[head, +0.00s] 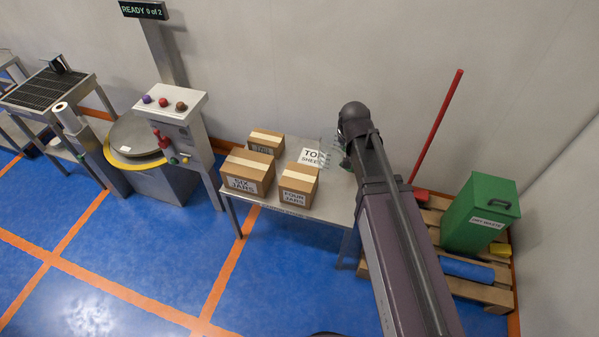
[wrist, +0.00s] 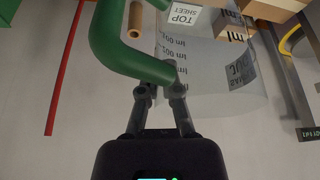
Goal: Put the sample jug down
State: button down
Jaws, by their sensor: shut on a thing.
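My gripper (wrist: 164,80) is shut on the green handle of the sample jug (wrist: 208,75) in the wrist view. The jug is clear, with dark printed marks and a dark label on its side. In the head view my arm hides most of the jug; only a faint clear part (head: 328,146) shows left of the wrist. It is over or at the right end of the grey table (head: 325,215), beside the TOP SHEET item (head: 311,157). I cannot tell whether the jug's base touches the table.
Several cardboard boxes (head: 247,171) stand on the table's left and middle. A control stand (head: 180,125) is further left. A green bin (head: 480,215) on a pallet and a leaning red pole (head: 436,125) are to the right. A strip of tabletop in front of the boxes is clear.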

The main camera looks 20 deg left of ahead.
jog(key=shift+s+a, duration=0.1)
jog(key=shift+a, duration=0.1)
jog(key=shift+f, duration=0.15)
jog(key=shift+a+f+b, duration=0.15)
jog(key=shift+f+b, duration=0.45)
jog(key=shift+b, duration=0.15)
notch_tip(320, 180, down, 30)
jog(key=s+b, duration=0.2)
jog(key=b, duration=2.8)
jog(key=shift+s+f+n, duration=0.15)
jog(key=shift+s+n, duration=0.05)
jog(key=shift+n, duration=0.1)
jog(key=w+f+b, duration=0.1)
jog(key=w, duration=1.5)
jog(key=shift+d+f+b, duration=0.25)
jog(key=shift+d+b, duration=0.1)
jog(key=shift+d, duration=0.05)
jog(key=shift+f, duration=0.1)
jog(key=shift+f+b, duration=1.65)
jog(key=shift+b, duration=0.1)
jog(key=shift+f, duration=0.1)
